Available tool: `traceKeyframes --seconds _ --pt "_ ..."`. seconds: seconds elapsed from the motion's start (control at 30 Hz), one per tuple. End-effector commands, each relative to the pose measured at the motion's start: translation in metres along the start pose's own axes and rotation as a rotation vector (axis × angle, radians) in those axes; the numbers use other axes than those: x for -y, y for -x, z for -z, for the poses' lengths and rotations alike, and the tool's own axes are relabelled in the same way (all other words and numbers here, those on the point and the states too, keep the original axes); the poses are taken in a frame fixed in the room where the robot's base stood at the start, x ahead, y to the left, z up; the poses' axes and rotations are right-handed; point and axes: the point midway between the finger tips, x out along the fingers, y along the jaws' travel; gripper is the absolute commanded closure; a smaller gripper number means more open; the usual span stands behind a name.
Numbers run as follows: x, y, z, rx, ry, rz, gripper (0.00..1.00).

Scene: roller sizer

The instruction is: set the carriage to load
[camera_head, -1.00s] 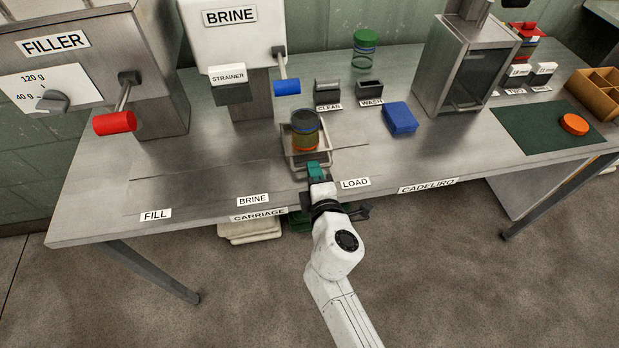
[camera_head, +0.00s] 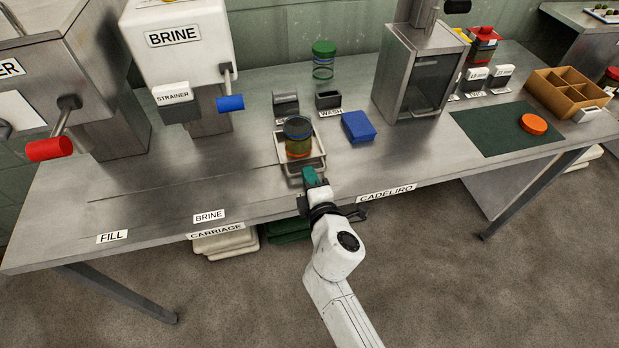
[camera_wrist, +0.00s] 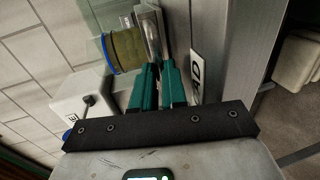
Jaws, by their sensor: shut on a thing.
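The carriage (camera_head: 319,164) is a pale metal tray holding a dark-lidded jar (camera_head: 298,138) with yellow-green contents. It stands on the slotted track, well right of the FILL (camera_head: 112,236) and BRINE (camera_head: 209,216) labels. My gripper (camera_head: 310,176), with green fingers, is shut at the carriage's front; the handle between the fingers is mostly hidden. The wrist view shows the fingers (camera_wrist: 158,68) against the carriage (camera_wrist: 152,30), with the jar (camera_wrist: 124,50) beside. The LOAD label is covered by my gripper in the head view; part of it (camera_wrist: 196,72) shows close to the fingers in the wrist view.
The brine machine (camera_head: 180,50) with a blue handle (camera_head: 230,103) stands behind left. A metal cabinet (camera_head: 420,75) stands to the right. The track's left part is clear.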

Motion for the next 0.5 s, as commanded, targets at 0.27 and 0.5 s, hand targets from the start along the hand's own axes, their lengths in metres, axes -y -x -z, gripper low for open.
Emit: traceKeyframes --seconds 0.27,0.5 --pt "0.0019 0.0002 -0.005 0.01 -0.002 0.004 0.77" --pt "0.0011 0.0063 -0.0036 0.007 -0.002 0.004 0.77"
